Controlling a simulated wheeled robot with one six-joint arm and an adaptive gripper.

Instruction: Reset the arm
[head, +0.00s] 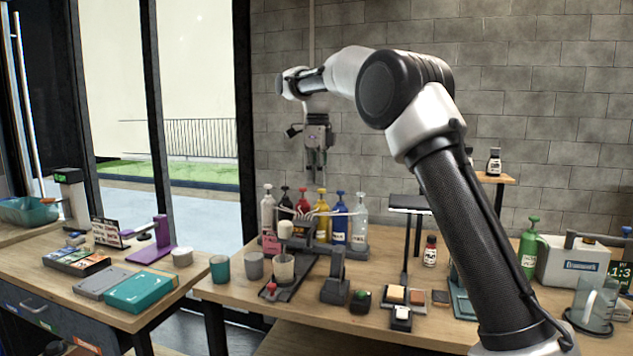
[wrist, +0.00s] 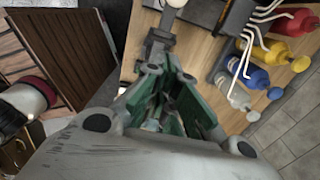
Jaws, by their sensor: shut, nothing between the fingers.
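My arm (head: 440,190) reaches up from the lower right and bends over to the left above the wooden table. My gripper (head: 316,172) hangs down in front of the brick wall, above the row of pump bottles. It is shut with nothing held. In the wrist view, the green-padded fingers of my gripper (wrist: 172,112) point at the table and are close together. The gripper touches nothing that I can make out.
Coloured pump bottles (head: 322,210) with pale curved spouts stand below my gripper. A beige cup (head: 284,268), a teal cup (head: 220,268) and a dark lamp-like stand (head: 408,215) are on the table (head: 385,325). A second table (head: 150,318) stands at left. The air around my gripper is clear.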

